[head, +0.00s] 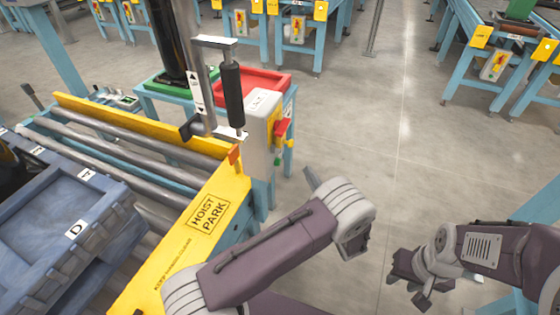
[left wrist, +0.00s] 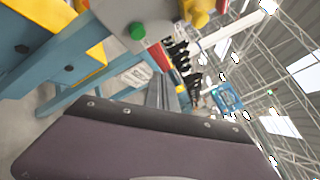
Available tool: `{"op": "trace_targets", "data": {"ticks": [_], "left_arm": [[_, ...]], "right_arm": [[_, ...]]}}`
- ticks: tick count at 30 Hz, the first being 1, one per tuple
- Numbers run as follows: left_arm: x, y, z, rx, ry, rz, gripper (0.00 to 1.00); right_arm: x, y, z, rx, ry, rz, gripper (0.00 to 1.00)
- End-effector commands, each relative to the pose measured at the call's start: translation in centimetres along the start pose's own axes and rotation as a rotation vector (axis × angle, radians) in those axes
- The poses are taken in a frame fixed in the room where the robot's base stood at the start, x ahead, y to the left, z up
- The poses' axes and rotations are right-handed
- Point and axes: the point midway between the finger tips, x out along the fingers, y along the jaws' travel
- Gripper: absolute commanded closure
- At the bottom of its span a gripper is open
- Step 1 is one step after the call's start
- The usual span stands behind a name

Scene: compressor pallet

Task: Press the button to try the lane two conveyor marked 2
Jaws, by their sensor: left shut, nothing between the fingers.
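No conveyor marked 2 can be read in the head view; the small plates on the far stations are too small to make out. In the left wrist view, a green button (left wrist: 137,30) and a yellow knob (left wrist: 197,14) show close on a grey box. My left gripper (head: 312,180) is shut and empty, to the right of and below the control box. My right gripper (head: 408,290) hangs over the floor at the lower right.
A yellow rail (head: 208,215) marked HOIST PARK edges the near rollers. A blue crate (head: 75,228) marked D sits at left. A hoist handle (head: 232,95) hangs beside the control box. Red (head: 255,82) and green trays are behind. Open floor lies in the middle; more stations stand beyond.

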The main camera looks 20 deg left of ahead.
Motion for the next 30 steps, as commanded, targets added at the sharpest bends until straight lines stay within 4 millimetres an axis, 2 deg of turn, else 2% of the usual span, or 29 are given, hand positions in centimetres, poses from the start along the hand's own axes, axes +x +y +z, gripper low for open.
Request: {"op": "trace_targets", "data": {"ticks": [3,12,30], "left_arm": [[1.3,0.8,1.2,0.004,-0.002,0.003,1.00],[3.8,2.7,2.8,0.002,-0.002,0.002,1.00],[4.3,3.2,3.1,0.001,0.000,0.001,1.00]], "right_arm": [[-0.9,0.0,-0.1,0.000,0.000,0.000,0.64],[-1.6,0.0,-0.2,0.000,0.000,0.000,0.64],[-1.6,0.0,-0.2,0.000,0.000,0.000,0.64]]}}
